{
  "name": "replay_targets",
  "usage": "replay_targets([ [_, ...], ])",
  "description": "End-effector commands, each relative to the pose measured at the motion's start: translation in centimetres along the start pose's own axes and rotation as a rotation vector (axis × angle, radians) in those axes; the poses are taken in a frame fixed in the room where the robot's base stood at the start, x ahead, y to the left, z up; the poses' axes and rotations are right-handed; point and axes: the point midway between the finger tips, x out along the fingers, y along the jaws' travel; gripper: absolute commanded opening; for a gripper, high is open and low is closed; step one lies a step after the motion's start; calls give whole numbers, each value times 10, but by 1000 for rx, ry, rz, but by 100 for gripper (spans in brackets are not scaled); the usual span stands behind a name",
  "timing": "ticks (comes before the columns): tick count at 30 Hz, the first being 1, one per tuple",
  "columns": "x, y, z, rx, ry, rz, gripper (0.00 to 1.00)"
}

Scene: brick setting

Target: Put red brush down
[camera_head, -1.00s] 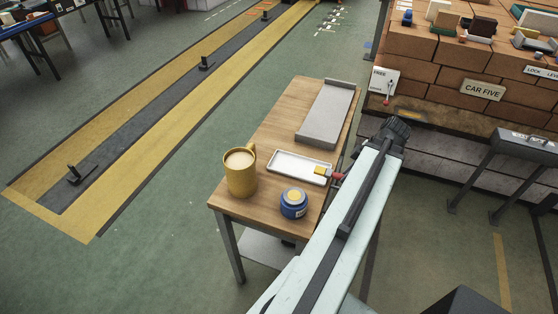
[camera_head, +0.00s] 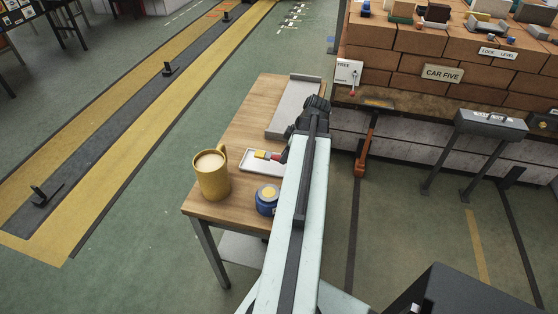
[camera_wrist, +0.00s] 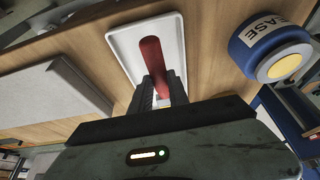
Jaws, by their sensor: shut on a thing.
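In the wrist view, the brush's red part (camera_wrist: 152,55) stands out from between the fingers of my gripper (camera_wrist: 160,92). It overlaps the white tray (camera_wrist: 119,43) behind it. I cannot tell whether the brush touches the tray.
A yellow mug (camera_head: 212,176) and a blue jar (camera_head: 267,200) stand on the wooden table (camera_head: 240,128) near the white tray. A long grey tray (camera_head: 290,105) lies at the far end. A brick-stacked bench (camera_head: 400,115) stands to the right.

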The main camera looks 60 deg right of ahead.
Motion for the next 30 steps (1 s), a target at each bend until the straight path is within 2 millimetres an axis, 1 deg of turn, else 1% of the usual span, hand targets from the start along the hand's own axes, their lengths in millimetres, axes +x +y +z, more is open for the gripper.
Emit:
replay_targets([
  [2, 4, 3, -7, -2, 0, -1, 0],
  [5, 14, 8, -23, -4, 0, 0, 0],
  [6, 28, 7, -16, -1, 0, 1, 0],
  [9, 44, 7, -8, 0, 0, 1, 0],
  [16, 40, 7, -9, 0, 0, 1, 0],
  [20, 43, 7, -7, 0, 0, 1, 0],
  [21, 42, 7, -8, 0, 0, 1, 26],
  [23, 42, 7, -8, 1, 0, 1, 43],
  [30, 42, 7, -8, 1, 0, 1, 43],
])
